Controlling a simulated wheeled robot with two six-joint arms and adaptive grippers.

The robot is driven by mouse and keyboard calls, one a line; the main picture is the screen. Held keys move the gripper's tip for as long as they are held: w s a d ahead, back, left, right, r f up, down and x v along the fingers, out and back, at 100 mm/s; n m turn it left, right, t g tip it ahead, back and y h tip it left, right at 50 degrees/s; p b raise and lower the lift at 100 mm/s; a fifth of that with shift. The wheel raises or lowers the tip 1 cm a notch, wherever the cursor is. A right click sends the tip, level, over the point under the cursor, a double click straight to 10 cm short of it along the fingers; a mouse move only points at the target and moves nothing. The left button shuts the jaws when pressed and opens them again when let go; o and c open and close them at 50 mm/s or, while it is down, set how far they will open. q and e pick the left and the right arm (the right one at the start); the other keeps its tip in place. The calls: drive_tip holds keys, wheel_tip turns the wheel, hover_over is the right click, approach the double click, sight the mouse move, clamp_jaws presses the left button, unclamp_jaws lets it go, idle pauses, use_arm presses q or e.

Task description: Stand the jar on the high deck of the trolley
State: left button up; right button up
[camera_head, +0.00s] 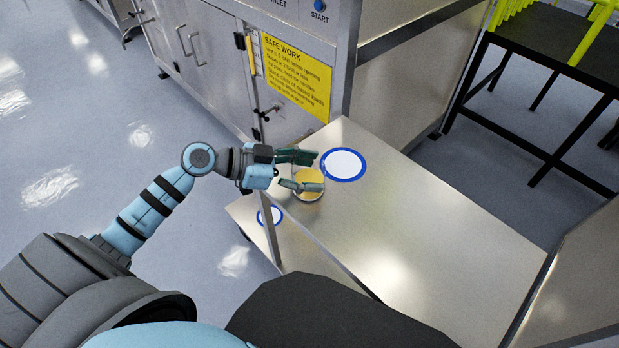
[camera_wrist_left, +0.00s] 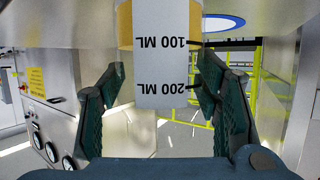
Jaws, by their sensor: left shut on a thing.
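My left gripper (camera_head: 305,172) is shut on the jar, with a dark finger on either side. The jar is by the left edge of the trolley's high metal deck (camera_head: 400,220), beside a blue-ringed white disc (camera_head: 343,164). I cannot tell whether its base touches the deck. My right gripper is not in view.
A lower deck (camera_head: 245,208) with another blue-ringed disc (camera_head: 270,215) lies left of the high deck. A steel cabinet with a yellow safe-work sign (camera_head: 295,75) stands behind. A dark table (camera_head: 560,60) is at the back right. Most of the high deck is clear.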

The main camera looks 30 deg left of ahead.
use_arm(q)
drive_tip(key=shift+f, duration=0.3)
drive_tip(key=o, duration=1.2)
drive_tip(key=shift+r, duration=0.15)
drive_tip(key=p+v, duration=0.2)
drive_tip(key=v, duration=0.4)
drive_tip(key=shift+s+a+r+p, duration=0.1)
drive_tip(key=shift+s+a+p, duration=0.1)
drive_tip(key=shift+p, duration=0.1)
drive_tip(key=p+v, duration=0.4)
drive_tip(key=v, duration=0.1)
drive_tip(key=shift+s+a, duration=0.1)
drive_tip(key=shift+a, duration=0.05)
drive_tip(key=shift+a, duration=0.1)
